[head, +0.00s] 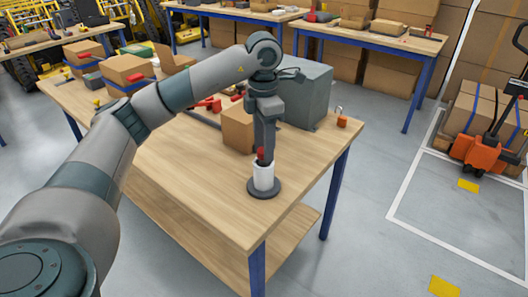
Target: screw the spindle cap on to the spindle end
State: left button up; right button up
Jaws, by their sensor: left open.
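A white upright cylinder (264,177) stands on a dark round base (264,190) near the front corner of the wooden workbench (205,180). A small red part (261,154), which looks like the spindle cap, shows at the top of the cylinder. My left gripper (265,158) points straight down over the cylinder, with its jaws open around or right beside the red part. The gripper hides the spindle end, so I cannot tell how the red part sits on it. My right gripper is not in view.
A cardboard box (238,128) and a large grey-green case (305,93) stand close behind the gripper. A small orange item (342,121) sits near the bench's right edge. Red tools (208,104) lie farther back. The bench front is clear.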

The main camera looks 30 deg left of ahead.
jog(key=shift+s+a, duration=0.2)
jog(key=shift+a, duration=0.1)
pick_arm(q)
jog(key=c, duration=0.9)
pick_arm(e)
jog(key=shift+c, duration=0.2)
pick_arm(q)
jog(key=shift+o, duration=0.2)
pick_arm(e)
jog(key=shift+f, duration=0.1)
